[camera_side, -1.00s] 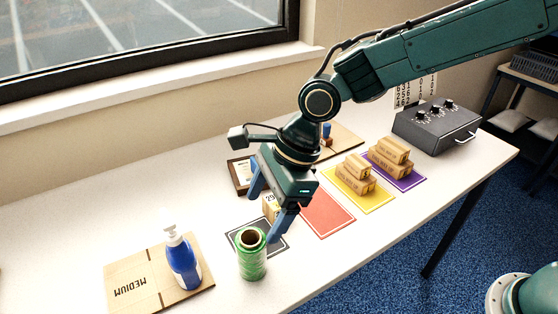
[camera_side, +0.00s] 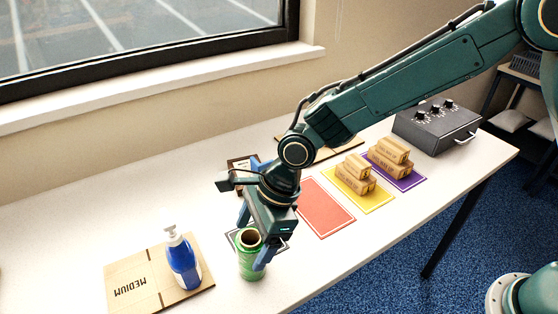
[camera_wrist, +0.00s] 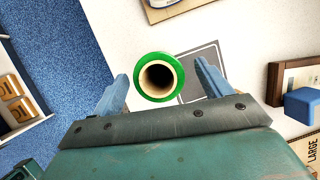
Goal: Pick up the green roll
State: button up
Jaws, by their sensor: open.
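The green roll (camera_side: 252,262) stands upright on the white table, near its front edge. In the wrist view the roll (camera_wrist: 158,91) shows end-on, with a green ring around a pale core and a dark hole. My gripper (camera_side: 252,242) is open at the roll, low over the table. In the wrist view my gripper's (camera_wrist: 162,80) two blue fingers lie to the left and right of the roll, with a gap on each side. The finger on the far side is partly hidden in the side view.
A blue pump bottle (camera_side: 183,262) stands on a flat carton (camera_side: 133,292) to the left. A dark grey mat (camera_wrist: 206,68) lies beside the roll. Red (camera_side: 324,208), yellow (camera_side: 379,201) and purple mats lie to the right, the last two bearing small cartons. A dark control box (camera_side: 437,127) stands farther right.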

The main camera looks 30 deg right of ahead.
jog(key=shift+x, duration=1.8)
jog(key=shift+d, duration=0.1)
jog(key=shift+c, duration=0.3)
jog(key=c, duration=1.2)
jog(key=shift+o, duration=0.2)
notch_tip(320, 180, up, 20)
